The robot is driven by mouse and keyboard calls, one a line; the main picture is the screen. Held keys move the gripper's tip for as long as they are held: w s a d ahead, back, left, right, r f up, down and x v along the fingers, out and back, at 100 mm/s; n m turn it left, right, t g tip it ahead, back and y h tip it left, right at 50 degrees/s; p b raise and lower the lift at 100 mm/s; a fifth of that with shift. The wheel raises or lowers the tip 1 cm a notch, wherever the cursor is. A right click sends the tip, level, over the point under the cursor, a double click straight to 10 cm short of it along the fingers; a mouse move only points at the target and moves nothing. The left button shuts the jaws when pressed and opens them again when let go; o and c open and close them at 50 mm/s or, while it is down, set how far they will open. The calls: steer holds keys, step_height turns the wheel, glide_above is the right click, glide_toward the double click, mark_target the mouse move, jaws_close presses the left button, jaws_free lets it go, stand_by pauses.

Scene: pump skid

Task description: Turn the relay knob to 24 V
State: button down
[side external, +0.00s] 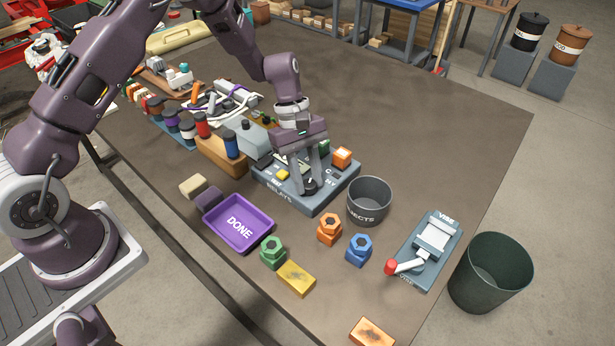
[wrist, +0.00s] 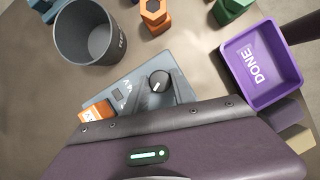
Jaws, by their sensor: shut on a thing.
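The black relay knob (wrist: 159,81) sits on the grey relay board (side external: 318,208), which is marked "RELAYS" along its front. In the wrist view the knob shows a pale pointer line; the voltage marks around it are too small or hidden to read. My gripper (side external: 310,187) points down at the board, its two fingers shut on the knob (side external: 310,184). The fingers partly cover the knob in the side view.
A grey rejects bin (side external: 369,201) stands close to the board's right. A purple DONE tray (side external: 239,223) lies to the front left. Orange (side external: 329,230), blue (side external: 359,250) and green (side external: 272,252) nut-topped parts stand in front. A vise (side external: 428,250) is at right.

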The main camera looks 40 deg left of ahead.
steer(key=m+g, duration=0.1)
steer(key=m, duration=0.2)
steer(key=m+g+y, duration=0.1)
steer(key=m, duration=0.2)
steer(key=shift+w+d, duration=0.1)
steer(key=shift+w, duration=0.1)
steer(key=m+y, duration=0.1)
steer(key=m, duration=0.1)
steer(key=m+g, duration=0.1)
steer(key=m, duration=0.1)
steer(key=shift+d+m+y, duration=0.15)
steer(key=shift+m+y, duration=0.25)
steer(key=shift+m, duration=0.3)
steer(key=c, duration=1.1)
jaws_free()
steer(key=v, duration=0.7)
steer(key=shift+r, duration=0.1)
